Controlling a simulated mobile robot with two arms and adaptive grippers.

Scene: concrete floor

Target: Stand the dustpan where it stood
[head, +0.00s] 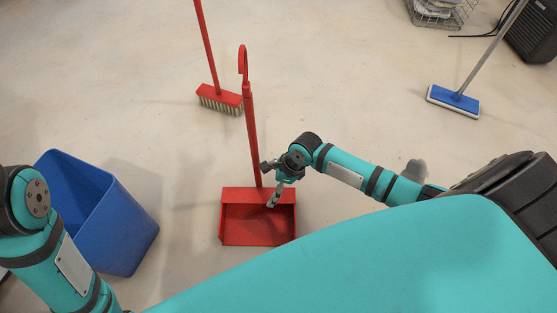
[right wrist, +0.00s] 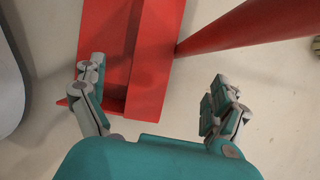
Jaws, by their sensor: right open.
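The red dustpan (head: 258,238) rests on the floor in the middle of the head view. Its long red handle (head: 251,130) rises upright from the pan and ends in a hook at the top. My right gripper (head: 268,183) is open beside the handle, low down near the pan. In the right wrist view its two fingers (right wrist: 155,95) are spread, with the pan (right wrist: 155,60) behind the left finger. The handle (right wrist: 240,28) shows beyond the fingers at upper right; I see no contact. My left gripper is out of view; only my left arm shows.
A blue bin (head: 115,225) stands at the left, near my left arm. A red broom (head: 218,98) stands behind the dustpan. A blue mop (head: 455,101), a wire basket (head: 438,12) and a dark box (head: 532,32) are at the far right. The floor between is clear.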

